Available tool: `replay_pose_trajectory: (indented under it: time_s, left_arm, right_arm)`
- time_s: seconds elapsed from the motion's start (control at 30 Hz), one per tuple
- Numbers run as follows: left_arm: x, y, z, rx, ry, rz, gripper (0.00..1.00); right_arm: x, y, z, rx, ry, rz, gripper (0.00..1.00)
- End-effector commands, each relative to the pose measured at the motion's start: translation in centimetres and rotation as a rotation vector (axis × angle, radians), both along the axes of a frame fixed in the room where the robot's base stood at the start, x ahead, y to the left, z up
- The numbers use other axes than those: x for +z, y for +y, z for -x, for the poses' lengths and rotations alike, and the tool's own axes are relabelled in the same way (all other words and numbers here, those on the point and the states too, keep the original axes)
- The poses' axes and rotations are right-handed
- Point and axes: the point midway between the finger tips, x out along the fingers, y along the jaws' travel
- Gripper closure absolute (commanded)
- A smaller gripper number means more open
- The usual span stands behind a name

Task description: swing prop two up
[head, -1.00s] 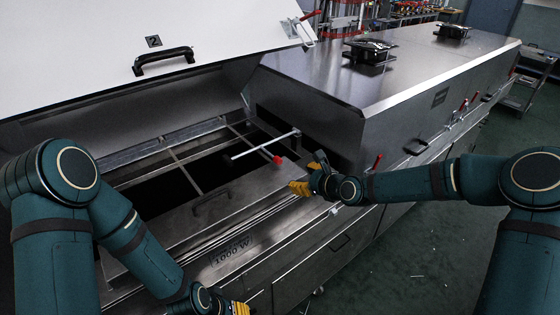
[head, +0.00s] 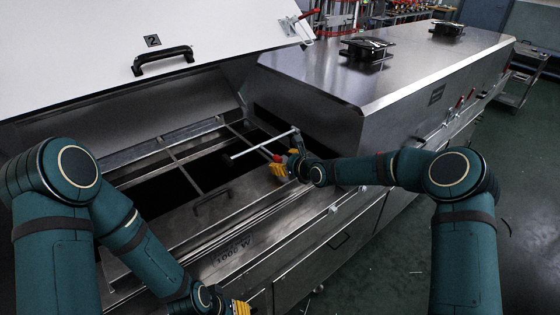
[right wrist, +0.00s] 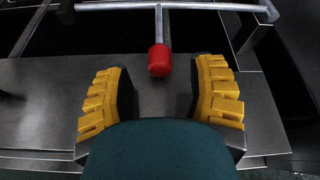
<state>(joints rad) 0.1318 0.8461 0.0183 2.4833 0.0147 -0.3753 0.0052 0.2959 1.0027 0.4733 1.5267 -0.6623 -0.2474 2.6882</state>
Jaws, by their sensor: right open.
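The prop is a pale metal bar (head: 262,144) with a red-tipped stem (right wrist: 159,60), lying low over the open dryer bay. In the head view only a little of its red tip (head: 277,157) shows beside my right gripper (head: 278,169). My right gripper also shows in the right wrist view (right wrist: 162,75), open, its yellow-padded fingers on either side of the red tip with gaps to both. The pale bar (right wrist: 180,6) runs across beyond the fingertips. My left gripper (head: 240,307) is low at the bottom edge, partly cut off; its jaws are unclear.
The white lid (head: 95,40) with a black handle (head: 163,61) stands raised at the left. A steel hood (head: 375,75) rises right of the bay. A handled panel (head: 212,203) lies in front of the opening.

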Motion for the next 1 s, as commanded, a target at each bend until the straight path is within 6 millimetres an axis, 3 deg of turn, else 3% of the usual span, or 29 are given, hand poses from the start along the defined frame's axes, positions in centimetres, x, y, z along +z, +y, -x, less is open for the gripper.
replay_pose_trajectory:
  time_s: [0.23,0.57,0.73,1.0]
  left_arm:
    - [0.0,0.0,0.0,0.000,0.000,0.000,0.54]
    - [0.0,0.0,0.0,0.000,0.000,0.000,0.54]
    - [0.0,0.0,0.0,0.000,0.000,0.000,0.54]
    - [0.0,0.0,0.0,0.000,0.000,0.000,0.54]
  right_arm:
    - [-0.7,1.0,-1.5,-0.001,0.000,-0.001,0.44]
    - [-0.8,1.1,-1.6,-0.001,0.000,-0.001,0.41]
    - [-0.8,1.1,-1.6,-0.001,0.000,0.000,1.00]
    - [-0.8,1.1,-1.6,-0.001,-0.001,-0.001,1.00]
